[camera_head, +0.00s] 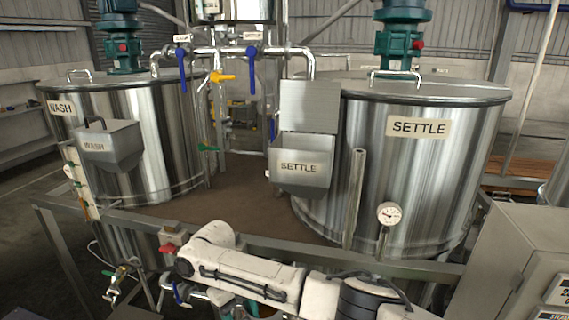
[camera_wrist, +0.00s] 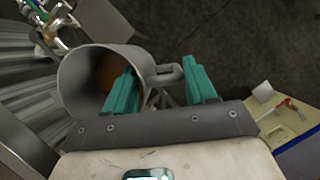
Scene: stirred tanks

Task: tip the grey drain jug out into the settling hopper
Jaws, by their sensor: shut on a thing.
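The grey drain jug (camera_wrist: 70,85) is in the wrist view, its round mouth facing the camera. Something orange-brown (camera_wrist: 108,72) shows inside it. My gripper (camera_wrist: 163,88) has two teal fingers, one on each side of the jug's handle (camera_wrist: 168,74), and is shut on it. One finger overlaps the jug's rim. The settling hopper (camera_head: 300,168), a steel box labelled SETTLE with a tall back plate, hangs on the front of the right tank in the head view. I cannot make out the jug or my gripper in the head view.
The SETTLE tank (camera_head: 420,170) stands at right and the WASH tank (camera_head: 150,140) at left, with its own hopper (camera_head: 112,147). A grey rail (camera_head: 330,255) crosses in front. Valves and pipes (camera_head: 120,280) are low at left. A grey cabinet (camera_head: 510,255) stands at right.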

